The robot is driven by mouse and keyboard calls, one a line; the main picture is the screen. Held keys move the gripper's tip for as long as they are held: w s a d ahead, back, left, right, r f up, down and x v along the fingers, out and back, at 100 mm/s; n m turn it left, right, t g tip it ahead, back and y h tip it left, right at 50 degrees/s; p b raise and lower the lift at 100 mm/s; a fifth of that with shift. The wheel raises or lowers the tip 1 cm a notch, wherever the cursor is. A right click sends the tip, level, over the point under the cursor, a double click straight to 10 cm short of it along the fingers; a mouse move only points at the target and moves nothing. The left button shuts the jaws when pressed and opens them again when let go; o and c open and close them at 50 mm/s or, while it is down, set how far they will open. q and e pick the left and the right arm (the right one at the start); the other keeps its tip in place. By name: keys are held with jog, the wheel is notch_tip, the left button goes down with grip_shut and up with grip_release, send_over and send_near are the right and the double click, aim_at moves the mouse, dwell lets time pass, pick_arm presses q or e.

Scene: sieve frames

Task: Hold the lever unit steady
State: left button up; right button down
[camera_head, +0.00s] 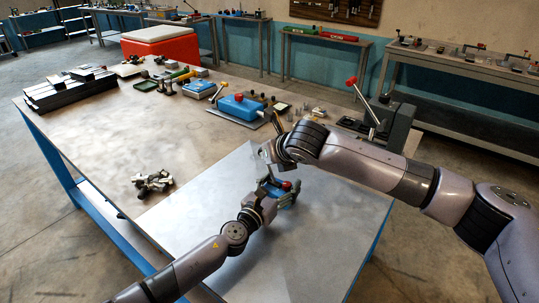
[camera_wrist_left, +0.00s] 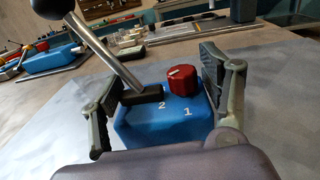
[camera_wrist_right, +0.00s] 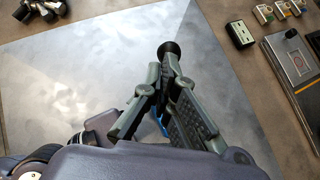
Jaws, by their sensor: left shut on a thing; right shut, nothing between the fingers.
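The lever unit (camera_wrist_left: 160,122) is a blue box with a red knob (camera_wrist_left: 181,78), white marks "2" and "1", and a metal lever (camera_wrist_left: 105,48) tilted to the upper left in the left wrist view. My left gripper (camera_wrist_left: 163,95) is shut on the box, one finger on each side. In the head view the unit (camera_head: 285,198) is partly hidden by my left gripper (camera_head: 272,192). My right gripper (camera_wrist_right: 167,72) is shut and empty, close to the unit. A black ball (camera_wrist_right: 168,48) shows at its fingertips; whether they touch it is unclear.
The unit is over a pale grey panel (camera_head: 190,225) on the workbench. A small metal part (camera_head: 152,182) lies to its left. Behind are another blue device (camera_head: 240,106), dark stacked bars (camera_head: 68,92) and a lever machine (camera_head: 397,125). The pale panel is otherwise clear.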

jog(key=v, duration=1.3)
jog(key=shift+s+a+f, duration=0.25)
jog(key=shift+s, duration=0.15)
jog(key=shift+f, duration=0.1)
jog(key=t+y, duration=0.2)
send_near(270, 171)
jog(key=a+f, duration=0.1)
jog(key=a, duration=0.3)
jog(key=w, duration=0.3)
jog(key=shift+a+r+m, duration=0.25)
jog(key=shift+a+m, duration=0.05)
jog(key=shift+w+a+r, duration=0.2)
jog(key=shift+w+r, duration=0.05)
jog(key=shift+w, duration=0.4)
